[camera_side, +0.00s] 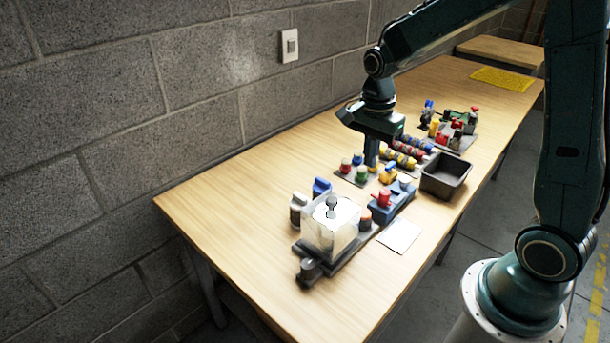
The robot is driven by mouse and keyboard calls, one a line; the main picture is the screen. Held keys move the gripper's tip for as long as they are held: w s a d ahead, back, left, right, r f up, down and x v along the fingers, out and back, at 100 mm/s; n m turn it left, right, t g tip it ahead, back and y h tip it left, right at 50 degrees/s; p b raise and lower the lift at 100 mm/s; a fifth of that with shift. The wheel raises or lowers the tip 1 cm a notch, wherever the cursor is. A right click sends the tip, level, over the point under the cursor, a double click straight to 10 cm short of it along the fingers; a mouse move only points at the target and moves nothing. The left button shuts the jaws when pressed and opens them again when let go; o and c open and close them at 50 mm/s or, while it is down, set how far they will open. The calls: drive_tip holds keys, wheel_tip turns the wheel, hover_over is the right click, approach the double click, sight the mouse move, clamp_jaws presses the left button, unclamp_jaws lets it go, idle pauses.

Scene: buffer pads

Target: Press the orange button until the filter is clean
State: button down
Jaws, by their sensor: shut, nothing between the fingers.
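A translucent whitish box (331,232) with a grey knob on top stands on a dark base at the near part of the table; it may be the filter, but its state of cleanliness is too small to tell. A small brownish-orange round piece (365,217) stands at its right side and may be the orange button. My gripper (371,163) is shut and empty, pointing down over the small pad with red and green buttons, behind and to the right of the box. Whether its tips touch anything there I cannot tell.
A blue unit with a red button (384,198) stands right of the box. A white card (400,236) lies in front. A dark open bin (446,177) is at the right. Striped rollers (405,154) and coloured parts fill the back. The table's left end (215,200) is clear.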

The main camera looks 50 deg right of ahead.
sight(363, 212)
drive_tip(key=shift+f, duration=0.1)
drive_tip(key=shift+s+f, duration=0.1)
drive_tip(key=shift+f, duration=6.85)
drive_tip(key=shift+f, duration=0.9)
drive_tip(key=shift+r, duration=0.1)
wheel_tip(363, 212, up, 14)
drive_tip(key=shift+r, duration=0.85)
drive_tip(key=shift+f, duration=0.1)
